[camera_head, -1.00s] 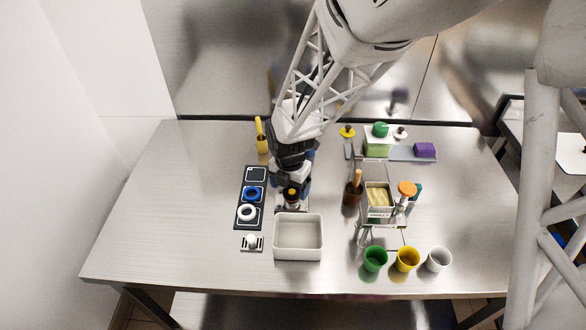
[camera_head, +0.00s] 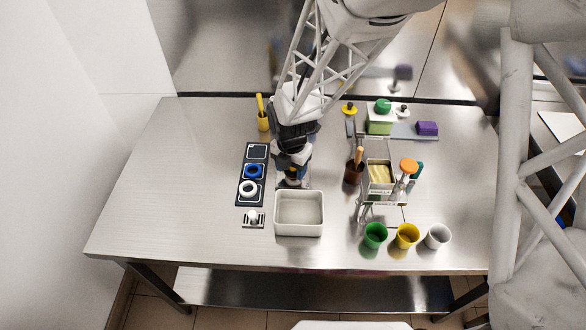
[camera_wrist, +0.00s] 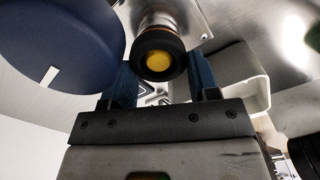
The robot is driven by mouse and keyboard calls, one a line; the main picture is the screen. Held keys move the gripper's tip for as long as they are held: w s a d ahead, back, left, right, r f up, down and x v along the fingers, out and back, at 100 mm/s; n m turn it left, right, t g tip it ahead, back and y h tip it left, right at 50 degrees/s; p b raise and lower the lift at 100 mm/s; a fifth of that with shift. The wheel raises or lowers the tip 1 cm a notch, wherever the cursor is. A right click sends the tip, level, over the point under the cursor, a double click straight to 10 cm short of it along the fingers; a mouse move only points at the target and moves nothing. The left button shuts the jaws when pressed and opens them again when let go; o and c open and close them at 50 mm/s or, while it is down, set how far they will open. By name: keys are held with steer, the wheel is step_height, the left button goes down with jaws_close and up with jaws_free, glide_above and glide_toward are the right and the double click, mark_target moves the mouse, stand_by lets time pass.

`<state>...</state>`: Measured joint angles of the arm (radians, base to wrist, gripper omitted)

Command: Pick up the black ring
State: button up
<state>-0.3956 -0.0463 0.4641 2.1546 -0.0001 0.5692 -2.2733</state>
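My gripper (camera_head: 293,182) hangs over the table, right of a black strip (camera_head: 240,202) and behind a pale bin. In the wrist view its two dark blue fingers (camera_wrist: 163,78) stand apart. A dark round end with an orange rim and yellow centre (camera_wrist: 158,60) shows between them; I cannot tell whether they touch it or whether it is the black ring. The strip carries a blue ring (camera_head: 253,171) and a white ring (camera_head: 248,188). Its far square looks dark, and no black ring stands out there.
The pale bin (camera_head: 299,233) stands in front of my gripper. A small striped stand (camera_head: 253,219) is left of it. A yellow holder (camera_head: 263,122) stands behind the strip. Green (camera_head: 374,236), yellow (camera_head: 407,236) and white (camera_head: 438,237) cups stand at front right. The table's left side is clear.

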steer(key=c, duration=0.5)
steer(key=shift+r, duration=0.1)
steer(key=shift+r, duration=0.65)
step_height(320, 180, up, 2)
steer(key=s+d, duration=0.2)
steer(key=s, duration=0.3)
steer(key=s+d+r, duration=0.1)
steer(key=s+d, duration=0.1)
steer(key=s, duration=0.3)
steer(key=s+d, duration=0.2)
steer(key=s, duration=0.2)
steer(key=shift+s+r, duration=0.25)
steer(key=shift+s, duration=0.15)
steer(key=w+a, duration=0.2)
steer(key=w, duration=0.3)
steer(key=w+a+r, duration=0.1)
steer(key=w+a, duration=0.1)
steer(key=w, duration=0.3)
steer(key=w+a+r, duration=0.1)
steer(key=w+a, duration=0.1)
steer(key=w, duration=0.2)
steer(key=shift+w, duration=0.4)
